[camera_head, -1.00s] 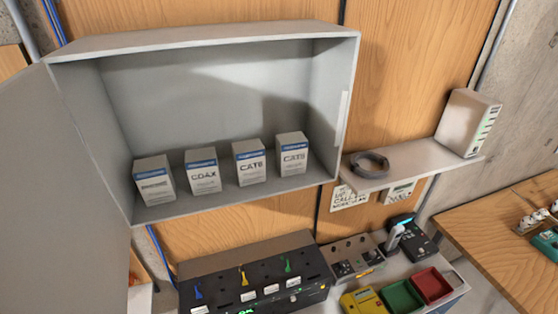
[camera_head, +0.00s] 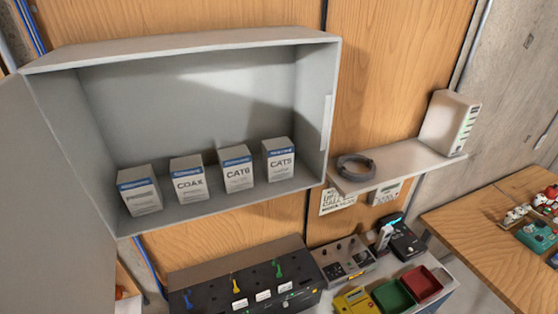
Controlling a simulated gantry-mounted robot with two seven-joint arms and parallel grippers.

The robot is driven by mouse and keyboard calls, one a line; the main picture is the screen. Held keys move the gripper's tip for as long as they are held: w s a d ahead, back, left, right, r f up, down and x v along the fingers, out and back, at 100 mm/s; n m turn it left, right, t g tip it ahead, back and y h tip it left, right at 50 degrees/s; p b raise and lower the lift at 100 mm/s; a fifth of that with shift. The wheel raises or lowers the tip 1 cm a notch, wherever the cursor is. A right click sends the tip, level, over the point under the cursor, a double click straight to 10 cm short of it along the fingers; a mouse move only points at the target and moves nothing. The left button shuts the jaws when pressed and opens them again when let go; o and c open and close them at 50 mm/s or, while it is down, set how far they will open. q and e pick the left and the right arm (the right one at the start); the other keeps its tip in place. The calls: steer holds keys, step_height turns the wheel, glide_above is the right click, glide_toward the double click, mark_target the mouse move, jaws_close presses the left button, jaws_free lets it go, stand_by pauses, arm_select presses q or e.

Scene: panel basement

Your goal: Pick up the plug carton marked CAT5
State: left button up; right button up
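The white plug carton marked CAT5 (camera_head: 279,160) has a blue band near its top. It stands upright at the right end of a row of cartons on the floor of the open grey wall cabinet (camera_head: 190,42). To its left stand the CAT6 carton (camera_head: 237,169), the COAX carton (camera_head: 189,180) and a carton with unreadable print (camera_head: 140,191). The cartons are similar in shape and stand with gaps between them. Neither of my grippers shows in this view.
The cabinet door (camera_head: 55,165) hangs open at left. A shelf (camera_head: 405,165) at right carries a dark coil (camera_head: 356,167) and a white box (camera_head: 449,122). Below are a black device (camera_head: 245,285), a green tray (camera_head: 392,297) and a red tray (camera_head: 422,285). A wooden table (camera_head: 480,235) stands at right.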

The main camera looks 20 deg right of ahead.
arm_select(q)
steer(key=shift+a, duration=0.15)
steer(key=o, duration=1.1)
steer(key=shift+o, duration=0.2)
